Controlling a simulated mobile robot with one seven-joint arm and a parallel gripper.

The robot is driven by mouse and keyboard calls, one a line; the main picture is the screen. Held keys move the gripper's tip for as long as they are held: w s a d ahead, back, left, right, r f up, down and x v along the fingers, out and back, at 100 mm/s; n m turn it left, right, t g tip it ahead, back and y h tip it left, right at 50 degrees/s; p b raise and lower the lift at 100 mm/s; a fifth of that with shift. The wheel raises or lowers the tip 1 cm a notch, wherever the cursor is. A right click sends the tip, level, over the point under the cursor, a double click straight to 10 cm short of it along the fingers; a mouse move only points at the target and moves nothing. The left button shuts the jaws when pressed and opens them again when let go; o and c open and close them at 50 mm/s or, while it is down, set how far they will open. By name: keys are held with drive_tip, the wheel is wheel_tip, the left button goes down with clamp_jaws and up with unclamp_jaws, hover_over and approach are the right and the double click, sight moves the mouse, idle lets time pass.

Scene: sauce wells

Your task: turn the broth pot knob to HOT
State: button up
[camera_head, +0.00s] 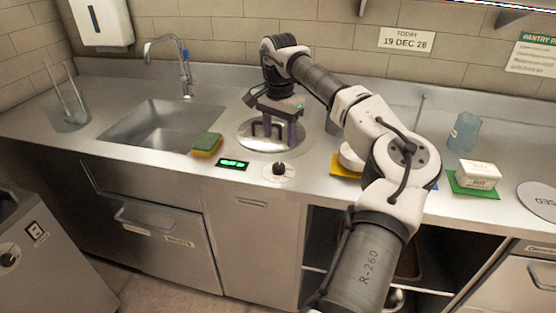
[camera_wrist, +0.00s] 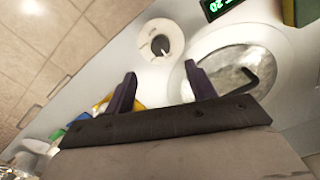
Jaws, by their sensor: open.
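The broth pot knob (camera_head: 279,169) is a black knob on a pale round dial at the front of the counter. In the wrist view the knob (camera_wrist: 160,45) shows on its pale dial, beyond my fingertips and between them. The sunken broth pot (camera_head: 262,146) has a round metal lid, seen also in the wrist view (camera_wrist: 226,58). My gripper (camera_head: 274,140) is open and empty over the pot lid, behind the knob and apart from it. Its two dark fingers (camera_wrist: 161,82) are spread. The dial's markings are too small to read.
A green-lit display (camera_head: 233,164) and a green-yellow sponge (camera_head: 207,145) lie left of the knob. The sink (camera_head: 150,122) is farther left. A white tub on a green mat (camera_head: 478,174) and a bluish container (camera_head: 464,131) stand right. My arm hides part of the right counter.

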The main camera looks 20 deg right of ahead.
sight(279, 165)
wheel_tip(279, 165, down, 10)
drive_tip(key=shift+a+r+p, duration=0.1)
drive_tip(key=shift+r+p, duration=0.1)
drive_tip(key=shift+p, duration=0.7)
drive_tip(key=shift+c, duration=0.4)
drive_tip(key=c, duration=0.9)
